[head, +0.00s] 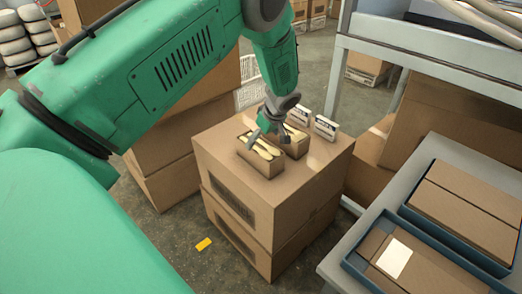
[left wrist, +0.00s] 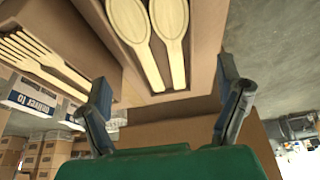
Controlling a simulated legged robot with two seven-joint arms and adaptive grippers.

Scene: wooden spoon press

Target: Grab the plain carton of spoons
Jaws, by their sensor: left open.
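A plain brown carton (head: 260,167) holding wooden spoons stands on top of a stack of large cardboard boxes. It fills the top middle of the left wrist view (left wrist: 205,50), where two spoons lie side by side in it. My left gripper (head: 269,131) is open and empty, above and close to the cartons. In the left wrist view its two fingers (left wrist: 165,88) are spread wide, with the near end of the spoon carton between and beyond them. I cannot tell whether a finger touches it. My right gripper is not in view.
A second carton (head: 297,148), with wooden forks (left wrist: 35,52) in the wrist view, stands close beside the spoon carton. Two small white-labelled packs (head: 326,128) stand behind. The big box top (head: 318,165) is bare at the right. A grey metal rack (head: 350,262) with blue trays stands right.

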